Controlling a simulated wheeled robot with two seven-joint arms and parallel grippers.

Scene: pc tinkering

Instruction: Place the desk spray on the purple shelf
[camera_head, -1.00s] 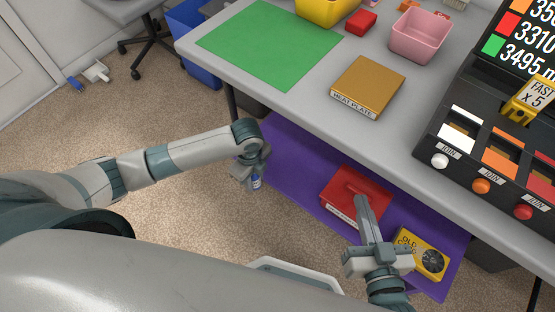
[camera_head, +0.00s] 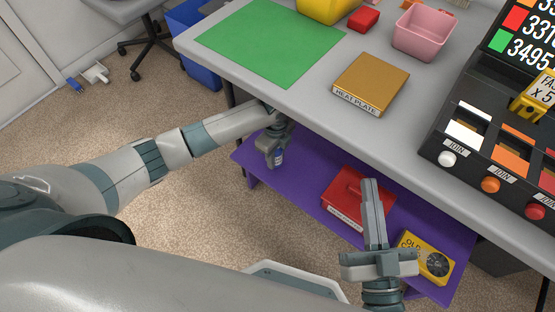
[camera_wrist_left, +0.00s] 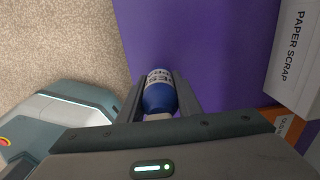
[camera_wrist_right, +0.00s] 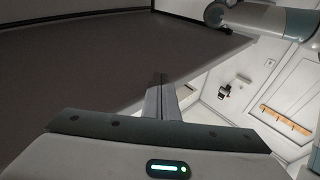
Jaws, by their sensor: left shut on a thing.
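The desk spray, a small blue bottle with white lettering (camera_wrist_left: 158,97), is between the fingers of my left gripper (camera_head: 274,160). The left gripper is shut on it; in the head view only a bit of the spray (camera_head: 279,156) shows. The purple shelf (camera_head: 297,178) is below the table top, and the left gripper is over its left part, under the table's front edge. In the left wrist view the purple shelf (camera_wrist_left: 215,50) is behind the bottle. Whether the bottle touches the shelf I cannot tell. My right gripper (camera_head: 369,186) is shut and empty, in front of the shelf's right part.
A red box (camera_head: 345,212) and a yellow box (camera_head: 428,258) sit on the right part of the shelf. A paper scrap box (camera_wrist_left: 296,60) shows in the left wrist view. The table edge (camera_head: 330,130) overhangs the shelf. The shelf's left part looks clear.

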